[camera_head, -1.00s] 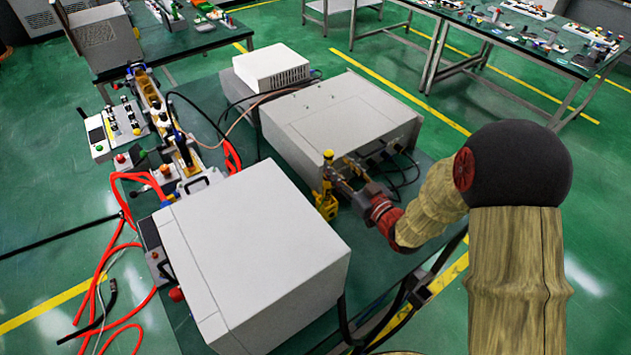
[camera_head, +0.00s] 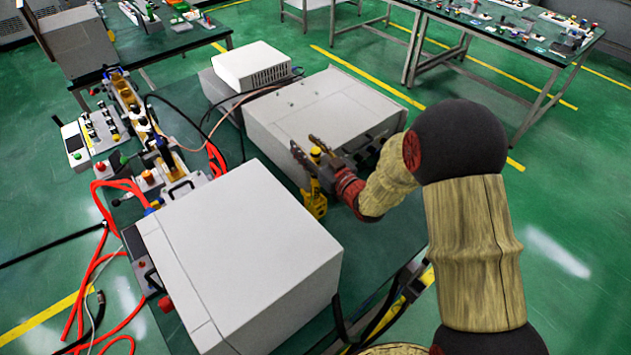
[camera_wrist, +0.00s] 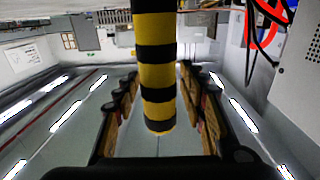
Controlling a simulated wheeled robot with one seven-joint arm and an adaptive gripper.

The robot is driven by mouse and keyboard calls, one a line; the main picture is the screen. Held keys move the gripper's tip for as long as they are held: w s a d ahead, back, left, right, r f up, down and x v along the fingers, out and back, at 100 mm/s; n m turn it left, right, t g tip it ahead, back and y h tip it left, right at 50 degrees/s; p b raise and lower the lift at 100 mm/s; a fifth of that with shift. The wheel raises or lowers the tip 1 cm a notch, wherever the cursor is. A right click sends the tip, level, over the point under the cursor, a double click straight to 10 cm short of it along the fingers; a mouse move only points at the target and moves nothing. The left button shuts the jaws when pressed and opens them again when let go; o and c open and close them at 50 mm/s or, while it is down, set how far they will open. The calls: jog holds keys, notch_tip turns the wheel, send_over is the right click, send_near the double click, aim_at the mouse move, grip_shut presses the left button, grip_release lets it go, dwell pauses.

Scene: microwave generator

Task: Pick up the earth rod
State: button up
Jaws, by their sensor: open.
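The earth rod shows in the wrist view as a thick black-and-yellow striped rod (camera_wrist: 157,65) running down from the top edge. In the head view its yellow top (camera_head: 316,152) stands above a yellow holder (camera_head: 315,200) between the grey cabinets. My gripper (camera_head: 303,144) is open at the rod's upper part. In the wrist view its two fingers (camera_wrist: 158,75) lie on either side of the rod, with visible gaps. Most of the rod's shaft is hidden in the head view.
A large grey cabinet (camera_head: 240,250) stands in front and left of the rod. Another grey cabinet (camera_head: 320,110) stands behind. Red cables (camera_head: 95,260) lie at the left. Floor to the right is open.

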jog(key=shift+c, duration=0.6)
grip_shut()
dwell(0.4)
